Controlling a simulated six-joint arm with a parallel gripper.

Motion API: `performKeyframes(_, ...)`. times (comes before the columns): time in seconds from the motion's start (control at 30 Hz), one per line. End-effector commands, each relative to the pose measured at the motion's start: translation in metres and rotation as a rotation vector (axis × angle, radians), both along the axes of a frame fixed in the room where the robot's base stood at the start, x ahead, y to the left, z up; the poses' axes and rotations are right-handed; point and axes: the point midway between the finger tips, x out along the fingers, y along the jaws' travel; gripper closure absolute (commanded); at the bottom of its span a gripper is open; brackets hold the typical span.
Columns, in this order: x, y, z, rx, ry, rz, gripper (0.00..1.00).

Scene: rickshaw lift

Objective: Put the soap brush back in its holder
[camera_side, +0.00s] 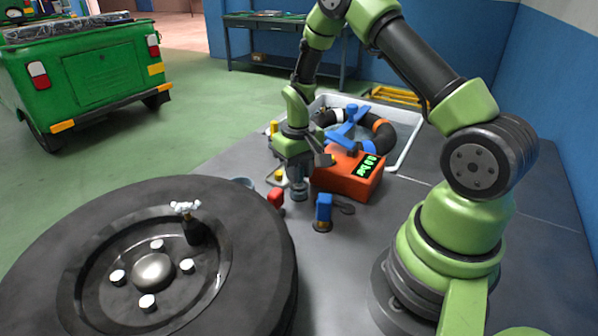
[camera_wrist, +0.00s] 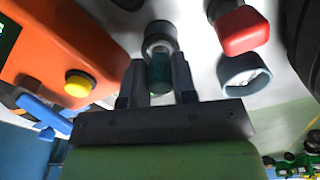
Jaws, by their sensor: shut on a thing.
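My gripper (camera_side: 298,174) points down over the grey bench beside the orange box. In the wrist view its two fingers (camera_wrist: 159,88) are shut on a short teal, dark-ended cylinder (camera_wrist: 160,70), which looks like the soap brush's handle. A pale collar and a dark round end (camera_wrist: 160,34) lie beyond the fingertips. In the side view the held thing (camera_side: 299,191) stands upright, low over or at the bench; contact is unclear. I cannot tell whether the dark round part belongs to the brush or its holder. The bristles are hidden.
A grey-blue cup (camera_wrist: 245,76) and a red-capped thing (camera_wrist: 240,30) stand close by. The orange box (camera_side: 350,176) is right of the gripper, with a blue-topped thing (camera_side: 323,207) in front. A large wheel (camera_side: 240,235) with white foam (camera_side: 185,207) fills the left foreground.

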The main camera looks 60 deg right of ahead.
Motion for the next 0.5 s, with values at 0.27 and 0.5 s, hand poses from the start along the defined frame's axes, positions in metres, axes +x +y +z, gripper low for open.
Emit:
performKeyframes(0.27, 0.0004, 0.0000, -0.0047, -0.001, -0.002, 0.000, 0.98)
performKeyframes(0.5, 0.0005, 0.0000, -0.0073, -0.001, -0.002, 0.000, 0.56)
